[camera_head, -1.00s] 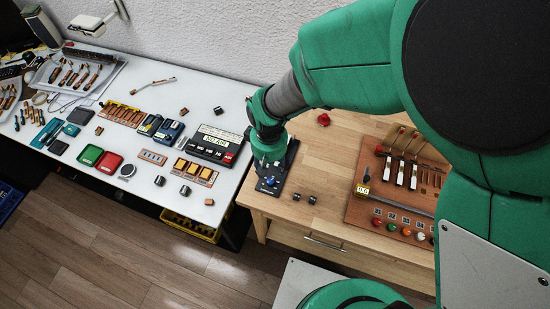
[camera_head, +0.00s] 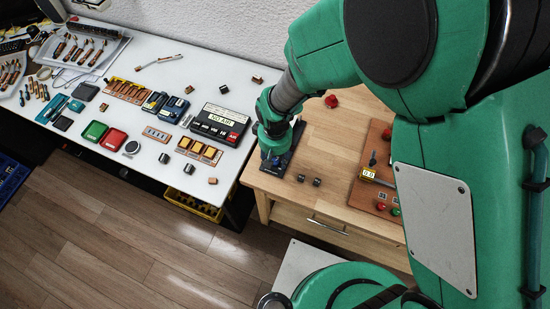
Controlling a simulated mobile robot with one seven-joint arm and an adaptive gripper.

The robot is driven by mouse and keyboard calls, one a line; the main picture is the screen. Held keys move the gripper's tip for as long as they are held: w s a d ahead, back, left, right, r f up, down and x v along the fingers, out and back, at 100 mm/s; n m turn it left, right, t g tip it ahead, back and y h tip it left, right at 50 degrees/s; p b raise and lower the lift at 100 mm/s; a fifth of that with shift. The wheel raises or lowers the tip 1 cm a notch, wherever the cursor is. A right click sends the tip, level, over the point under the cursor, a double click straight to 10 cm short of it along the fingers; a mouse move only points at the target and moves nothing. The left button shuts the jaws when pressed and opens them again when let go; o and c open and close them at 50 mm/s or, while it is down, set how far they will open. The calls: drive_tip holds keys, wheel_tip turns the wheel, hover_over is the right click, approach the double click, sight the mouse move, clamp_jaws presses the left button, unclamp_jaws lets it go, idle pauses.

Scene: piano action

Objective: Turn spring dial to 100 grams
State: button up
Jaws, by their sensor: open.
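A dark base plate (camera_head: 290,148) lies near the left edge of the wooden table. A small blue knob (camera_head: 276,161) shows at its front end; it may be the spring dial, but no scale or gram marks can be read. My gripper (camera_head: 268,154) points down over the front end of this plate, right at the blue knob. It is open. The fingertips are small and partly hidden, so I cannot tell whether they touch the knob.
Two small dark cylinders (camera_head: 309,180) lie right of the plate. A red object (camera_head: 331,101) lies at the back. The white table (camera_head: 150,70) at left holds trays and parts.

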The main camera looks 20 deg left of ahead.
clamp_jaws()
drive_tip(key=shift+m, duration=0.4)
drive_tip(key=shift+m+p, duration=0.8)
drive_tip(key=shift+m, duration=1.8)
unclamp_jaws()
drive_tip(key=shift+r, duration=0.1)
